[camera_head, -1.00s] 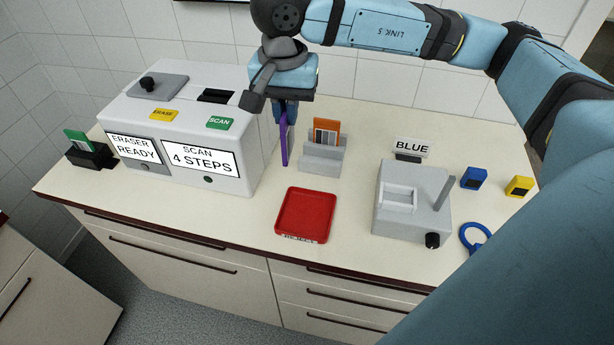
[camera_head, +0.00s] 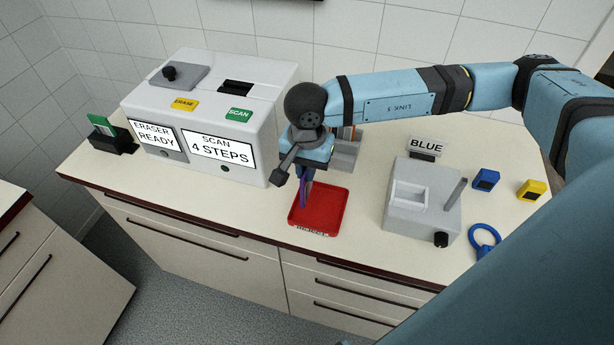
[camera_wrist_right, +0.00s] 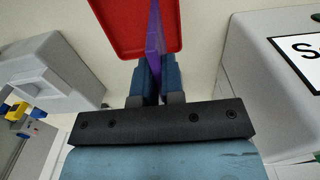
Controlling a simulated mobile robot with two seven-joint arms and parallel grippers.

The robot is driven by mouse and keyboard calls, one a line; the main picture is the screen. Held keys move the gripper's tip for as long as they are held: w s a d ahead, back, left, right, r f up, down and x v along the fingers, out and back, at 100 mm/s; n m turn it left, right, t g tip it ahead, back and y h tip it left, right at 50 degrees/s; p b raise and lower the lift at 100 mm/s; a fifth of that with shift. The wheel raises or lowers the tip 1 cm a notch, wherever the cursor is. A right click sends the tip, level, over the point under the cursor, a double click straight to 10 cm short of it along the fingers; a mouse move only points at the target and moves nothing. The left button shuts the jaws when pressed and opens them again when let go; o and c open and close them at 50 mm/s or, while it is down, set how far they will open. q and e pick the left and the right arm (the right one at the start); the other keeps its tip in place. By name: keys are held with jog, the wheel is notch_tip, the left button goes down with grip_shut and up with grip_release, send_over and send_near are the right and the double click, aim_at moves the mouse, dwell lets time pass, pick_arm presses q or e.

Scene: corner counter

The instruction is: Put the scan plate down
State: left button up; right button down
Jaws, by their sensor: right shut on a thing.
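A thin purple plate (camera_head: 303,192) is held on edge, upright, in my right gripper (camera_head: 306,178). In the right wrist view the plate (camera_wrist_right: 154,32) stands between the two blue fingers of the gripper (camera_wrist_right: 153,72). The gripper is shut on it, over the left part of a red tray (camera_head: 333,212). The red tray (camera_wrist_right: 120,20) also shows beyond the fingers in the right wrist view. I cannot tell whether the plate's lower edge touches the tray. My left gripper is not in view.
The white scanner box (camera_head: 225,120), reading "SCAN 4 STEPS", stands left. A grey rack (camera_head: 345,152) with an orange plate is partly hidden behind my gripper. A grey device (camera_head: 422,205), blue block (camera_head: 486,179), yellow block (camera_head: 531,190) and blue ring (camera_head: 484,241) lie right.

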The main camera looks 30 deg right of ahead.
notch_tip(320, 180, down, 3)
jog(key=shift+f, duration=0.2)
jog(key=shift+f, duration=0.2)
jog(key=c, duration=1.2)
grip_release()
jog(key=shift+c, duration=0.2)
jog(key=shift+r, duration=0.1)
